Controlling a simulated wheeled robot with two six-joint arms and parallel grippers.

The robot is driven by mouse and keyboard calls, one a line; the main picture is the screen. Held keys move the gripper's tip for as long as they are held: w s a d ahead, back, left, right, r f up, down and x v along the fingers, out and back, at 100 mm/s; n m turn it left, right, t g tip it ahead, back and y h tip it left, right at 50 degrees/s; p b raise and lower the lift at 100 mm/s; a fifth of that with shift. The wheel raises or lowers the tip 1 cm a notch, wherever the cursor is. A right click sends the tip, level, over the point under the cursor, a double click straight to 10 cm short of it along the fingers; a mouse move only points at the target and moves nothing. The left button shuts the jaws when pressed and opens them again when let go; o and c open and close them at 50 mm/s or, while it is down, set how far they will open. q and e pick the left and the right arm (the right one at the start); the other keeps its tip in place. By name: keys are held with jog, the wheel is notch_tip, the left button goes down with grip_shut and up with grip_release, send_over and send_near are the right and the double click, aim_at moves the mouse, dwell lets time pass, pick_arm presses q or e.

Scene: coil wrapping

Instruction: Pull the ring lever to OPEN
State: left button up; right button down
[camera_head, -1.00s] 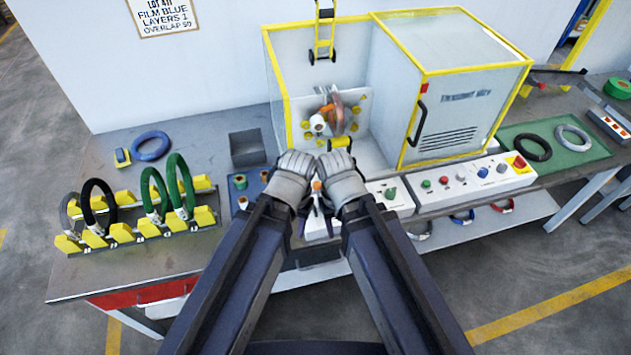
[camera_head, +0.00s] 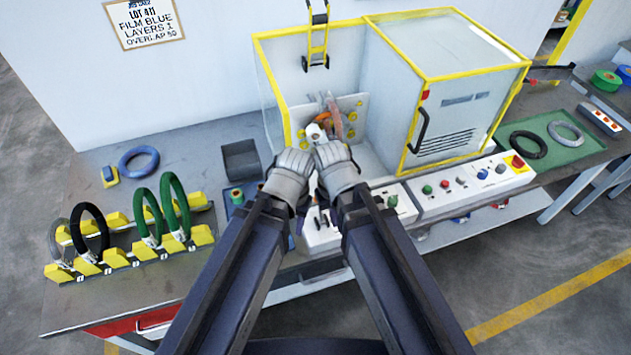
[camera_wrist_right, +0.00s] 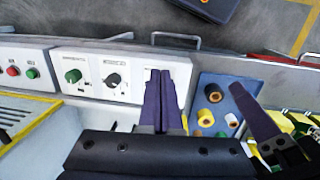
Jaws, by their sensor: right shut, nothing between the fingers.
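The wrapping machine (camera_head: 290,85) has a yellow-framed cabinet. Inside its open bay are a white roll end (camera_head: 314,132) and an orange-red part (camera_head: 334,118). I cannot tell which part is the ring lever, and no OPEN mark is readable. My right gripper (camera_head: 325,195) is over the front control panel; in the right wrist view its fingers (camera_wrist_right: 160,75) are together and empty, in front of a pale panel plate. My left gripper (camera_head: 298,205) is close beside it, its fingers mostly hidden; a dark finger (camera_wrist_right: 256,112), probably its own, shows in the right wrist view.
The panel carries a green knob (camera_wrist_right: 73,76) and a black selector (camera_wrist_right: 113,80). A blue tray of small spools (camera_wrist_right: 215,100) is beside it. Coils stand in yellow racks (camera_head: 145,250) at left. A black coil (camera_head: 528,145) lies on a green mat at right.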

jog(key=w+a+r+m+t+p, duration=0.1)
jog(key=w+a+r, duration=0.1)
jog(key=w, duration=0.6)
jog(key=w+a+r+m+y+p, duration=0.1)
jog(key=w+a+p, duration=0.1)
jog(key=w, duration=0.6)
jog(key=shift+w+a+r+t, duration=0.2)
jog(key=shift+a+r+t, duration=0.2)
jog(key=shift+a, duration=0.3)
jog(key=shift+f, duration=0.2)
jog(key=f+b, duration=0.3)
jog(key=w+f+b, duration=0.1)
jog(key=f+b, duration=0.6)
jog(key=shift+w+d+f+b, duration=0.1)
jog(key=shift+w+f+b, duration=0.15)
jog(key=shift+f+b, duration=0.05)
jog(key=s, duration=0.1)
jog(key=s+r+p, duration=0.1)
jog(key=s, duration=0.2)
jog(key=shift+d+r+p, duration=0.25)
jog(key=shift+r+p, duration=0.1)
jog(key=shift+r, duration=0.05)
jog(key=shift+w, duration=0.1)
